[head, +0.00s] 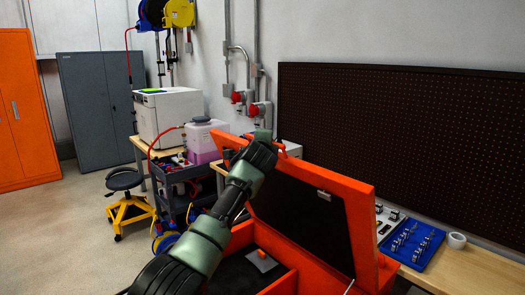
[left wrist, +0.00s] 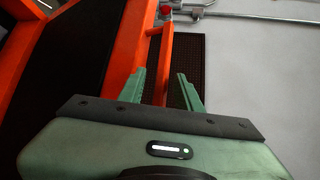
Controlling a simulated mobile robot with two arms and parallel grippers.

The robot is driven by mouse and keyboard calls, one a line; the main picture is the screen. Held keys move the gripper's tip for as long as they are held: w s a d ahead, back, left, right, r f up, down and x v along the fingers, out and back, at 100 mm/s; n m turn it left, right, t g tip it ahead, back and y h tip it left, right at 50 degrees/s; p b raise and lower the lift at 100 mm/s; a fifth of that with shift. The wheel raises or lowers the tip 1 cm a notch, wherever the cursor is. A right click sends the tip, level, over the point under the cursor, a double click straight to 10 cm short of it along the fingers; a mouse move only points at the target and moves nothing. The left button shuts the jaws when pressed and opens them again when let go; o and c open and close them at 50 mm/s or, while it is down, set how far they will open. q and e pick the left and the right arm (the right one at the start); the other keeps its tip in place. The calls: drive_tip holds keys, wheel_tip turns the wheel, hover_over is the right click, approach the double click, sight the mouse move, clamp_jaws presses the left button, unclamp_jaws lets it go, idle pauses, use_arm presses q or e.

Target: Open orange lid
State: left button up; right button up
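The orange lid (head: 358,205) stands raised and tilted on the orange box (head: 284,284) in the head view, its dark inner face showing. My left arm reaches across the box to the lid's far upper edge. There my left gripper (head: 263,134) is small and partly hidden by its own wrist. In the left wrist view its two green fingers (left wrist: 162,88) stand apart, one on each side of an orange handle bar (left wrist: 160,65) on the lid. A gap shows beside the bar, so the fingers look open around it. My right gripper is in neither view.
A workbench (head: 465,268) with a blue tool tray (head: 411,243) and a tape roll (head: 456,240) lies right, below a dark pegboard (head: 400,140). A cart (head: 182,180) and stool (head: 127,195) stand left. A small grey piece (head: 262,261) lies inside the box. Floor is clear at left.

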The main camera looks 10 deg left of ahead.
use_arm(q)
drive_tip(key=shift+s+d+r+b, duration=0.15)
drive_tip(key=shift+s+b, duration=0.2)
drive_tip(key=shift+s, duration=0.55)
drive_tip(key=shift+s+r+b, duration=0.15)
drive_tip(key=shift+s+b, duration=0.25)
drive_tip(key=shift+s, duration=0.45)
drive_tip(key=shift+s+d+r+b, duration=0.15)
drive_tip(key=shift+s+b, duration=0.2)
drive_tip(key=shift+s, duration=0.55)
drive_tip(key=shift+a, duration=0.1)
